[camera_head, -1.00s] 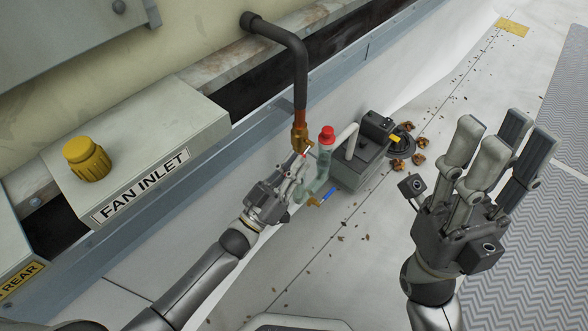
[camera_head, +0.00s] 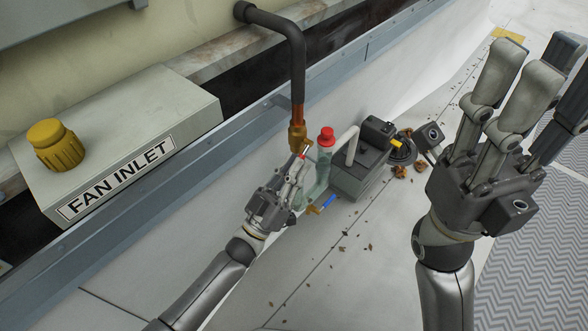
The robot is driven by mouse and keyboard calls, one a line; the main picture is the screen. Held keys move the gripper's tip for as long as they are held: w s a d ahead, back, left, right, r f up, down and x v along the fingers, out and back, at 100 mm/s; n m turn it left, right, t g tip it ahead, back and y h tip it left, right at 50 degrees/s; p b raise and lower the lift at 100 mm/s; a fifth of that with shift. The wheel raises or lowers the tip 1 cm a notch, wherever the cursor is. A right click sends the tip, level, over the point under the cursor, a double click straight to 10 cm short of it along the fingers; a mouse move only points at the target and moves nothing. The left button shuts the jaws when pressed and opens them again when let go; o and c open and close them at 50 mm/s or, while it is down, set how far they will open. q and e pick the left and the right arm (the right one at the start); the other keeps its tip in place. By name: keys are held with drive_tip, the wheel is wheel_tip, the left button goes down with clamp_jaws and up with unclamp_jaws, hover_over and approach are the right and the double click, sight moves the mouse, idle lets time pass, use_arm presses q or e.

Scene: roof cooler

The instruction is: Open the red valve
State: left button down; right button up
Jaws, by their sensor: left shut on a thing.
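The red valve (camera_head: 306,143) shows only as a small red bit just below the brass fitting on the copper pipe end. My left gripper (camera_head: 297,163) is shut on it, and its fingers hide most of the handle. My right gripper (camera_head: 530,75) is raised at the right, open and empty, with its fingers spread, apart from the valve.
A green bottle with a red cap (camera_head: 326,136) stands close beside my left fingers. A blue-handled valve (camera_head: 327,202) is just below. A grey pump box (camera_head: 361,160) stands to the right. A fan inlet box (camera_head: 130,130) with a yellow knob is at left.

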use_arm(q)
drive_tip(key=shift+f, duration=0.2)
drive_tip(key=c, duration=1.7)
unclamp_jaws()
drive_tip(key=shift+o, duration=1.2)
drive_tip(key=shift+s+f, duration=0.2)
drive_tip(key=v, duration=1.1)
drive_tip(key=shift+a, duration=0.3)
drive_tip(key=shift+s+r, duration=0.15)
